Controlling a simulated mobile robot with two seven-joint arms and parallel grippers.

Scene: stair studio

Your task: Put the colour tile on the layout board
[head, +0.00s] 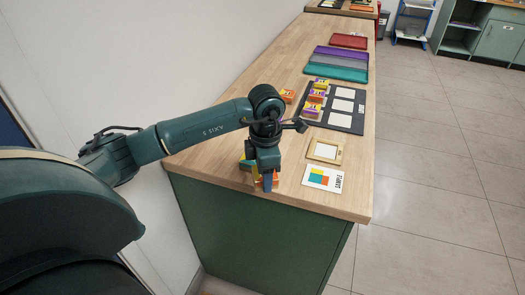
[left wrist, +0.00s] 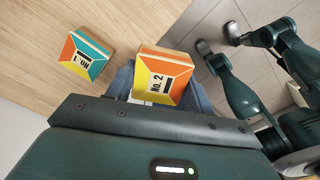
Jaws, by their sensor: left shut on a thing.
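My left gripper (head: 267,186) is shut on an orange and yellow tile marked No. 2 (left wrist: 163,75), near the wooden counter's front edge. In the head view my gripper hides most of this tile. My right gripper is not in view.
Further back on the counter (head: 210,151) lies a black board with white panels (head: 355,123), with several orange, yellow and purple boxes (head: 313,106) along its left side. Teal (head: 335,74), grey, purple and red trays lie beyond. The counter's right edge drops to a tiled floor.

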